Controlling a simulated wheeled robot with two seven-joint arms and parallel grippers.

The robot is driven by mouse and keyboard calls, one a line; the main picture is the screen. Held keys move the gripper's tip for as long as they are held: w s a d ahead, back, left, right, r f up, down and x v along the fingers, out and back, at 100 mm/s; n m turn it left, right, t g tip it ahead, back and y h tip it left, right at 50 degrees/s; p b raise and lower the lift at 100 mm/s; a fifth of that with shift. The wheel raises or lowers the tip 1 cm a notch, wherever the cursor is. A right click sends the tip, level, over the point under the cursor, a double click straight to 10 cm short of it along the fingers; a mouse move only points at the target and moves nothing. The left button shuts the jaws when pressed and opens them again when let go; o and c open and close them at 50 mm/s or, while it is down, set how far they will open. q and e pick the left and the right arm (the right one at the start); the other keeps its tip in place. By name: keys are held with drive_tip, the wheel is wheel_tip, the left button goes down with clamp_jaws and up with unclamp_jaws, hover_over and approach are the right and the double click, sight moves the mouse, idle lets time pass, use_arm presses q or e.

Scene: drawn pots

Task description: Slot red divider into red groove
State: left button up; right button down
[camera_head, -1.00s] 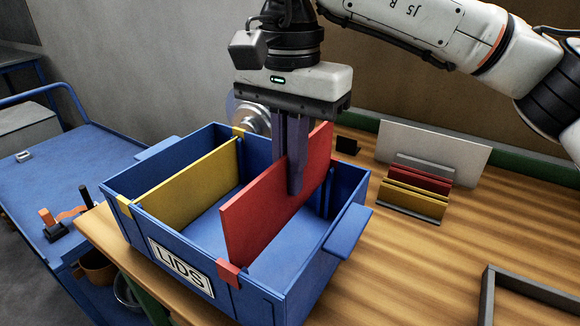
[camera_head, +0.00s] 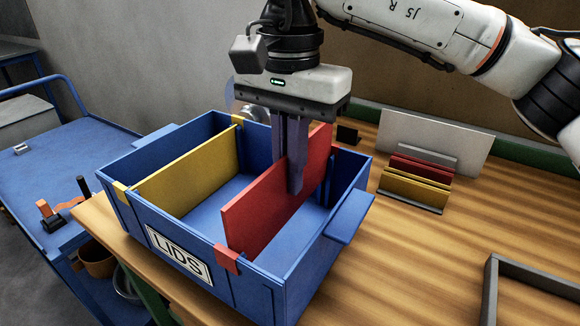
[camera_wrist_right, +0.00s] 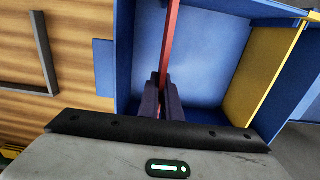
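The red divider (camera_head: 262,210) stands upright in the blue box (camera_head: 262,300), its top well above the rim. My right gripper (camera_head: 289,180) is shut on it from above, toward its far end. In the right wrist view the fingers (camera_wrist_right: 163,98) sit on either side of the divider (camera_wrist_right: 170,40). The red groove marker (camera_head: 227,259) is on the box's front rim, right at the divider's near edge. My left gripper is not in view.
A yellow divider (camera_head: 190,172) sits low in the box's left part, between yellow markers. To the right on the wooden table (camera_head: 420,250) are a rack with red and yellow panels (camera_head: 415,180), a whitish board (camera_head: 440,138) and a grey frame (camera_head: 530,285). A blue cart (camera_head: 60,165) stands left.

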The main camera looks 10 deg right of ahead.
sight(290, 209)
use_arm(q)
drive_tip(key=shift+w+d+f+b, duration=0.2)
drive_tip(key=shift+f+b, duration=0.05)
drive_tip(key=shift+b, duration=0.4)
use_arm(e)
drive_tip(key=shift+f, duration=1.1)
use_arm(q)
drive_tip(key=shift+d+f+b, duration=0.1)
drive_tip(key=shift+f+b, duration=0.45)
drive_tip(key=shift+b, duration=0.05)
use_arm(e)
drive_tip(key=shift+f, duration=0.95)
use_arm(q)
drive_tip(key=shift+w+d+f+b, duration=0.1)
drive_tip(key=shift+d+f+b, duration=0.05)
drive_tip(key=shift+b, duration=0.4)
use_arm(e)
drive_tip(key=shift+f, duration=0.85)
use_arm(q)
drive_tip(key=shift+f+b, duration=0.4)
use_arm(e)
drive_tip(key=shift+f, duration=0.6)
drive_tip(key=c, duration=1.9)
unclamp_jaws()
